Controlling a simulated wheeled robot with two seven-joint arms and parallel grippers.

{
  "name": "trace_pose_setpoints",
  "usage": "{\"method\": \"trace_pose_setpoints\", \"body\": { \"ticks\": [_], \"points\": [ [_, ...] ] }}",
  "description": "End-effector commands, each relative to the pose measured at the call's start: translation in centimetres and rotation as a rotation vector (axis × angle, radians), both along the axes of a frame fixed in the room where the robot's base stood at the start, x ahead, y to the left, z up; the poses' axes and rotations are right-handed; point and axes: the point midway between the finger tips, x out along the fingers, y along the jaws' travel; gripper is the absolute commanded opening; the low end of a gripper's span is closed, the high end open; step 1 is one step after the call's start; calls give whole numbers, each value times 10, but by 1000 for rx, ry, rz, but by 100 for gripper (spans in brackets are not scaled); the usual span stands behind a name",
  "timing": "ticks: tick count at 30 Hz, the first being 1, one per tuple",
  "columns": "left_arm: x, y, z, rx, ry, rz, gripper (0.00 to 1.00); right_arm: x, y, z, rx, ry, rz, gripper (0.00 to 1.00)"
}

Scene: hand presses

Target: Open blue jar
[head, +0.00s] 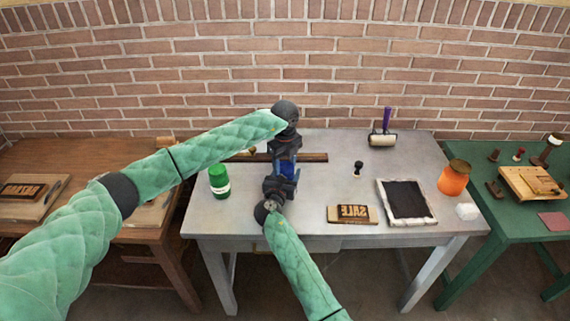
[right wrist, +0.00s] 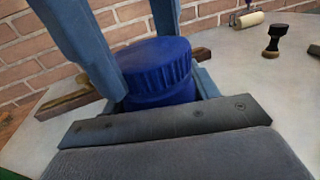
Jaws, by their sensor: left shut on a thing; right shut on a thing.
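The blue jar (head: 287,168) stands on the grey table, largely hidden between my two grippers in the head view. In the right wrist view its ribbed blue lid (right wrist: 155,62) sits on the jar body, and I cannot tell whether it has turned. My left gripper (head: 286,156) comes from above and is shut on the lid, its blue-grey fingers reaching down on either side. My right gripper (head: 282,182) comes from the front, low down, and is shut on the jar body. Its dark palm (right wrist: 170,122) hides the lower part of the jar.
A green jar (head: 219,181) stands close on the left. A dark wooden bar (head: 313,157) lies behind. To the right are a small black stamp (head: 357,168), a lettered block (head: 350,214), an ink tray (head: 431,217), a roller (head: 382,139) and an orange jar (head: 452,182).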

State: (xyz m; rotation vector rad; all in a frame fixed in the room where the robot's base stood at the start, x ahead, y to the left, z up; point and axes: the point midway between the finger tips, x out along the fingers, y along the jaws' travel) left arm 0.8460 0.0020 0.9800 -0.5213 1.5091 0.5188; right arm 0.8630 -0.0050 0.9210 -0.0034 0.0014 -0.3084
Motion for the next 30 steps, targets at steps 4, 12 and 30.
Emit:
{"method": "trace_pose_setpoints", "body": {
  "ticks": [4, 12, 30],
  "points": [
    [1, 0, 1, -3, -3, 218, 27, -1, 2, 1, 1, -1, 2, 0],
    [1, -1, 2, -3, -3, 516, 27, -1, 2, 1, 0, -1, 2, 0],
    [0, -1, 2, -2, -1, 555, 76, 0, 1, 1, 0, -1, 2, 0]
  ]
}}
